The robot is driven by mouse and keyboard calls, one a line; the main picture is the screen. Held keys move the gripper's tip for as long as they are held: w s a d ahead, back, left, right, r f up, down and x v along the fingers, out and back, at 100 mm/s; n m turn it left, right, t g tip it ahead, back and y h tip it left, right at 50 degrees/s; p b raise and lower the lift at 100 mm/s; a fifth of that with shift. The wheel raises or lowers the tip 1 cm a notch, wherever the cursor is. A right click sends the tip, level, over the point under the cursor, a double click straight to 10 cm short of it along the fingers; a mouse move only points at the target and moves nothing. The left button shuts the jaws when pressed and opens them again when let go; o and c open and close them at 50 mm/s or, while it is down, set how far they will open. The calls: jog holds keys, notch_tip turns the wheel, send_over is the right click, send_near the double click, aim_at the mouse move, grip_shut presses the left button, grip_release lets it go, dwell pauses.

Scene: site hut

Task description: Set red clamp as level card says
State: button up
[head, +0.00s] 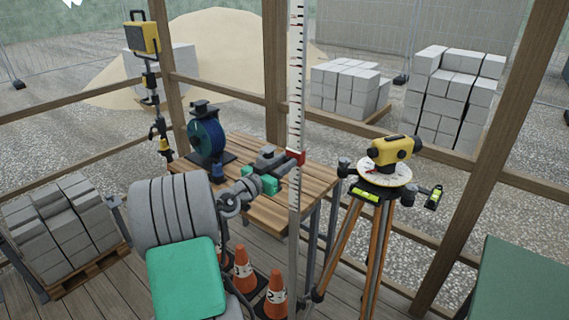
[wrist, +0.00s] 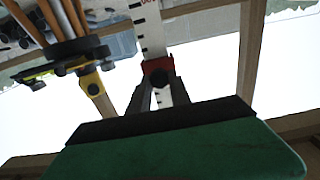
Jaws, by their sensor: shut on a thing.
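The red clamp (head: 296,157) sits on the upright white levelling staff (head: 297,75), a little above the height of the wooden bench top. My gripper (head: 286,158) reaches in from the left and is shut on the red clamp. In the wrist view, the red clamp (wrist: 158,66) lies between the fingertips (wrist: 158,78), with the staff (wrist: 149,30) running past it. The yellow level (head: 392,150) stands on a tripod to the right of the staff, over a round pale dial (head: 384,172). I cannot make out a level card or read the staff's figures at the clamp.
The wooden bench (head: 320,176) stands behind the staff, with a blue hose reel (head: 206,138) at its left. Orange cones (head: 276,294) stand on the floor below my arm. The tripod legs (head: 376,240) spread close to the right of the staff. A yellow work lamp (head: 142,38) stands at back left.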

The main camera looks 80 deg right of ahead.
aim_at(294, 170)
grip_shut()
dwell(0.8)
jog(key=shift+f, duration=0.1)
notch_tip(294, 170, down, 5)
jog(key=b, duration=0.6)
jog(key=o, duration=0.8)
grip_release()
